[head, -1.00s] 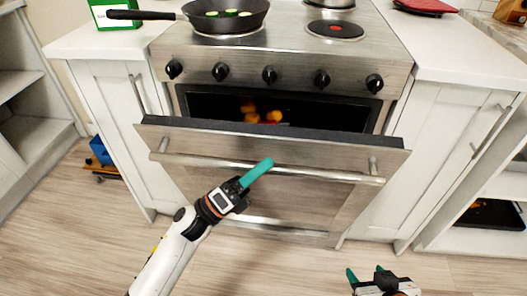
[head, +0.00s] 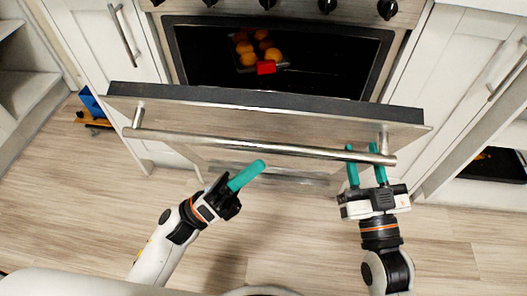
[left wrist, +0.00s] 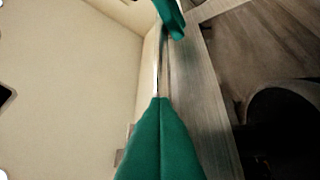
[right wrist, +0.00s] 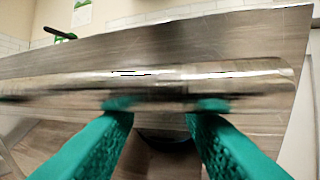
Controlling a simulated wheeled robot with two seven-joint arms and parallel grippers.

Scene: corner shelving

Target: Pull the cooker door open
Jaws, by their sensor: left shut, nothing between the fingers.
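The cooker door (head: 190,118) is a steel panel, tilted partly open, with the dark oven cavity (head: 200,60) showing above it. Its long bar handle (head: 230,144) runs across the front. My left gripper (head: 260,164) is shut and empty, just in front of the door below the middle of the handle. My right gripper (head: 361,147) is open, with both fingertips at the right end of the handle, one beside the other along it. In the right wrist view the fingertips meet the lower edge of the handle (right wrist: 150,85); whether they reach behind it is unclear.
White cabinets stand on both sides, left (head: 92,45) and right (head: 455,75). The wooden floor (head: 290,225) before the door is clear apart from my arms.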

